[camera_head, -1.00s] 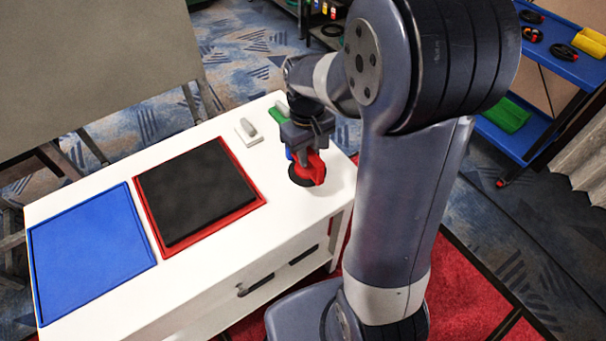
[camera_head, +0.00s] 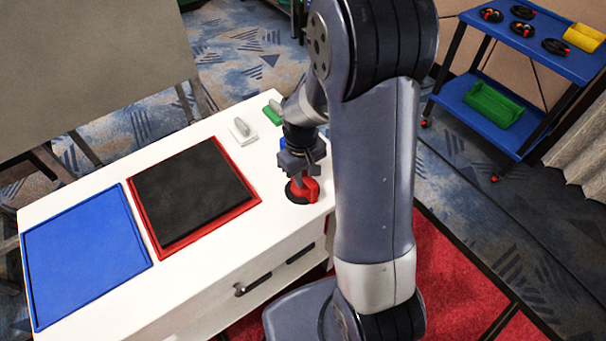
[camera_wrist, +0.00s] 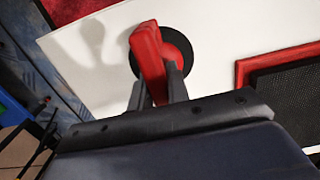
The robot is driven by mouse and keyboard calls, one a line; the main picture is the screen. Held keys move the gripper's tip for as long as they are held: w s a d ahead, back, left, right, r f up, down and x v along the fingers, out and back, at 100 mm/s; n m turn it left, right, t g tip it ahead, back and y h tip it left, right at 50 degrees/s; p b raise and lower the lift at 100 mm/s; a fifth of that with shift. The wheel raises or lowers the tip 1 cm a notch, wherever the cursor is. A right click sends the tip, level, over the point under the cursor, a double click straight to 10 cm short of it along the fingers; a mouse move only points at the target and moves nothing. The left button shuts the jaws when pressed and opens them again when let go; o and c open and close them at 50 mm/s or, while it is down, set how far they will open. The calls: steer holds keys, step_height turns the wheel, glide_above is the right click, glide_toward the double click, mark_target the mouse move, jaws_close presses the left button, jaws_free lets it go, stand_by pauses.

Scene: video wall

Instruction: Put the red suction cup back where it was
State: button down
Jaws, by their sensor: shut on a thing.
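The red suction cup (camera_head: 311,190) has a red handle and a black round base. It is at the right end of the white table (camera_head: 225,125). My gripper (camera_head: 301,175) points down from above and is shut on the red handle. In the wrist view, the handle (camera_wrist: 149,58) stands between the two dark fingers of my gripper (camera_wrist: 158,90), with the round base beyond it over the white top. I cannot tell whether the base touches the table or hangs just above it.
A red-framed black panel (camera_head: 190,185) and a blue panel (camera_head: 85,255) lie on the table. A grey-handled white piece (camera_head: 242,131) and a green one (camera_head: 272,112) are near its far edge. A blue trolley (camera_head: 545,50) at the right holds several red-and-black items, yellow and green bins.

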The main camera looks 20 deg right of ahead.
mark_target(303, 172)
steer(key=c, duration=1.4)
jaws_free()
steer(key=shift+o, duration=0.2)
step_height(303, 172, up, 12)
steer(key=p, duration=0.1)
steer(key=shift+w, duration=0.3)
steer(key=shift+a, duration=0.1)
steer(key=f, duration=0.8)
steer(key=f+b, duration=0.1)
steer(key=f, duration=0.3)
steer(key=shift+s+f, duration=0.3)
steer(key=shift+s, duration=0.05)
steer(key=shift+r, duration=2.05)
steer(key=shift+f, duration=0.1)
